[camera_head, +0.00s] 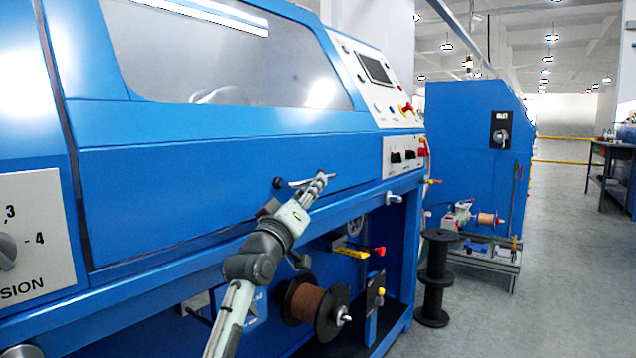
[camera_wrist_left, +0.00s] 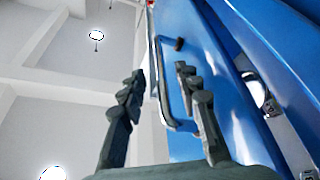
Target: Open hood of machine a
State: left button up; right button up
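Machine a is the large blue machine filling the left of the head view. Its blue hood (camera_head: 200,170) has a clear window (camera_head: 230,60) and looks shut. A thin metal handle (camera_head: 298,183) sits low on the hood's front; the handle also shows in the left wrist view (camera_wrist_left: 162,85). My left gripper (camera_head: 318,187) is at the right part of this handle. In the left wrist view my left gripper (camera_wrist_left: 165,100) has its two fingers apart, with the handle bar between them, closer to the right finger. Contact cannot be told. My right gripper is not in view.
A control panel (camera_head: 375,75) stands right of the window. Below the hood are a copper wire spool (camera_head: 308,302) and frame legs. A black spool stand (camera_head: 437,280) and a second blue machine (camera_head: 465,130) stand to the right. The grey aisle floor (camera_head: 570,260) is free.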

pick_arm(q)
jog(key=shift+x, duration=2.35)
jog(key=shift+c, duration=0.3)
grip_shut()
